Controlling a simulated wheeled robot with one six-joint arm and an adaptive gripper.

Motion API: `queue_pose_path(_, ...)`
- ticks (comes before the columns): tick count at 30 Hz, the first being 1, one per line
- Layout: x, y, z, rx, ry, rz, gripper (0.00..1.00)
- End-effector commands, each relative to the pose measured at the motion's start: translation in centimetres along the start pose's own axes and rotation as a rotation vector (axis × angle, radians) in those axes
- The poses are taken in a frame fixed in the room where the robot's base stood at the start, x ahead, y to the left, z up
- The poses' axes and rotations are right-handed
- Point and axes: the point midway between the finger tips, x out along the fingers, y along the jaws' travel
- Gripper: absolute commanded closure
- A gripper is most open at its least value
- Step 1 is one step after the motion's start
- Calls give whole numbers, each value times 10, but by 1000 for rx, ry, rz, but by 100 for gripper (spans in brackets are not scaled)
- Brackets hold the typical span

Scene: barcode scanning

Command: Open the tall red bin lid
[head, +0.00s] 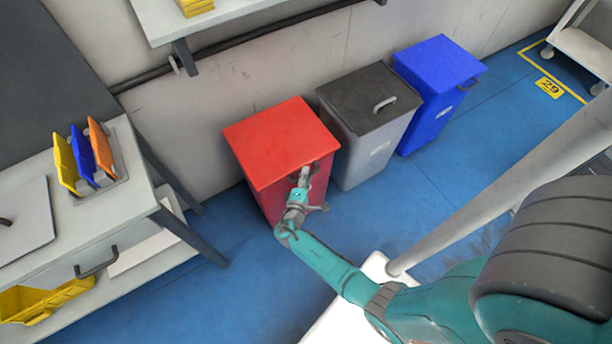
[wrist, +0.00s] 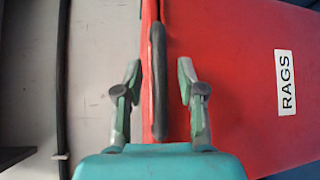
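The tall red bin (head: 318,190) stands against the wall with its flat red lid (head: 280,140) down. My gripper (head: 303,180) is at the front edge of the lid. In the wrist view the red bin (wrist: 230,80) fills the right side and carries a white label reading RAGS. A dark handle (wrist: 158,80) runs along the lid edge. My gripper (wrist: 159,72) has its two fingers apart, one on each side of the handle, with visible gaps. The handle is mostly hidden by my gripper in the head view.
A grey bin (head: 365,140) with a dark lid and a blue bin (head: 430,100) stand to the right. A workbench (head: 140,195) with coloured holders is at left. A wall shelf (head: 215,18) hangs above and behind the red bin. Blue floor is clear in front.

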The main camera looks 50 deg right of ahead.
Motion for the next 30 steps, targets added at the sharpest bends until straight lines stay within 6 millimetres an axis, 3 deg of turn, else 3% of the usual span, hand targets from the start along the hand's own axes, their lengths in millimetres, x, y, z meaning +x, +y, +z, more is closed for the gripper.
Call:
queue_pose_path(10,3,0,0,0,0,0,61)
queue_pose_path(15,3,0,0,0,0,0,100)
queue_pose_path(30,-3,8,-1,-15,1,-16,100)
